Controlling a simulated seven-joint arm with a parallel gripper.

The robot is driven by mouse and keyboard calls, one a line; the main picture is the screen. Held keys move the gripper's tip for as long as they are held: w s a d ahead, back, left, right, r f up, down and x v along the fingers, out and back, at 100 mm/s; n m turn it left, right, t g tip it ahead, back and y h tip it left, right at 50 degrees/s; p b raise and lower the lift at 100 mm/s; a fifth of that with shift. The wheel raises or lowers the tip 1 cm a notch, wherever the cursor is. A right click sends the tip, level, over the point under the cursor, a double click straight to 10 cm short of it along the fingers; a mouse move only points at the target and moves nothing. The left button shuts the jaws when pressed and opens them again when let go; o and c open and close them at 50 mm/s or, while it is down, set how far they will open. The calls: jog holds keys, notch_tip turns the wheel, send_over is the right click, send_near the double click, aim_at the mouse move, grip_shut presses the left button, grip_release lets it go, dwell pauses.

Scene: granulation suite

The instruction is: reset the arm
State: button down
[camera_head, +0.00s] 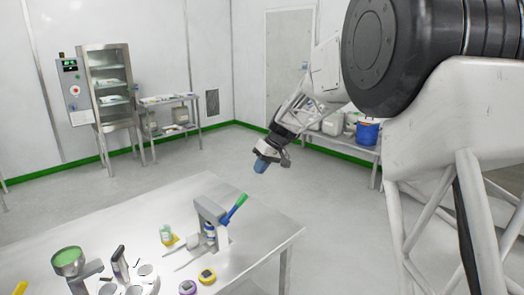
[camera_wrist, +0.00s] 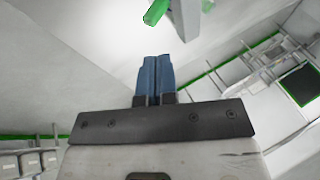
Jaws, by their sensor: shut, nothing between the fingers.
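My gripper (camera_head: 260,164) hangs in the air beyond the far right part of the steel table (camera_head: 262,222), pointing down and to the left in the head view. In the wrist view my gripper (camera_wrist: 158,60) has its two blue fingers together, with nothing between them. It is apart from the table and everything on it. My arm reaches in from the right side of the head view.
A shelf cabinet (camera_head: 108,85) and a bench with a blue bin (camera_head: 367,132) stand along the walls. The floor between is clear.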

jog(key=s+d+r+m+t+h, duration=0.15)
jog(key=s+d, duration=0.25)
jog(key=s, duration=0.5)
jog(key=s+d+r+m+h, duration=0.1)
jog(key=s+d+r, duration=0.25)
jog(key=s, duration=0.55)
jog(key=s+d+r+m+h, duration=0.1)
jog(key=s+d+r+m, duration=0.1)
jog(key=s+d, duration=0.5)
jog(key=s+d+f+m+t+h, duration=0.1)
jog(key=s+d+f, duration=0.1)
jog(key=s, duration=1.1)
jog(key=s+d+f+m+h, duration=0.1)
jog(key=s+d+f+m, duration=0.1)
jog(key=s, duration=1.2)
notch_tip(320, 180, down, 2)
jog(key=shift+d+t, duration=0.35)
jog(key=shift+d, duration=0.3)
